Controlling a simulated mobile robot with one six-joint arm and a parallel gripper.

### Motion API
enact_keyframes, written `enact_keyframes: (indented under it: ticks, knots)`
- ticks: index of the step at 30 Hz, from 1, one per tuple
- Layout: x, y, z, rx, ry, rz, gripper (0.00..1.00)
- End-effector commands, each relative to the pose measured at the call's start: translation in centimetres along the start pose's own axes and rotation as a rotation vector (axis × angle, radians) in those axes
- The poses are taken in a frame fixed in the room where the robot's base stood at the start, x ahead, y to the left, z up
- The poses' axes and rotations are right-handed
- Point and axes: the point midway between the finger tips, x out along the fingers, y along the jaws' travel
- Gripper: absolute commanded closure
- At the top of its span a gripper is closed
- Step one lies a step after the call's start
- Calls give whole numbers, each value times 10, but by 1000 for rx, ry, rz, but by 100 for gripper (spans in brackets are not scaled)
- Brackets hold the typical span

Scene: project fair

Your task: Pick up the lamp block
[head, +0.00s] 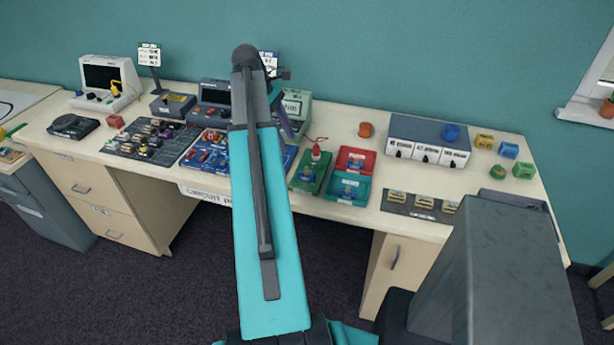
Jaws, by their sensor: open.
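I cannot tell for certain which piece is the lamp block, as the labels are too small to read. Small yellow (484,141), blue (508,150) and green (523,171) blocks stand at the right end of the table. A red-topped piece (316,154) stands on a green board (304,183) near the middle. An orange piece (366,129) and a blue piece (451,132) are further right, the blue one on a grey-topped drawer unit.
A red tray (343,166) and a teal tray (362,199) hold small pieces. A dark strip (398,209) with several yellow pieces lies at the front edge. The grey-topped drawer unit (405,128) stands behind. Instruments and parts trays crowd the left half.

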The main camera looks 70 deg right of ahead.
Motion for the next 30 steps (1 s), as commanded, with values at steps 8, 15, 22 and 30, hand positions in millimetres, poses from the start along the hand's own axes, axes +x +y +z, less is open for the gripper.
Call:
enact_keyframes:
  ticks: [8,15,22,30]
  knots:
    - [-3,1,4,-8,-1,3,55]
    - [-3,0,2,-10,-1,4,55]
    - [11,-1,2,-10,-1,4,55]
    - [40,-2,2,-10,-2,3,55]
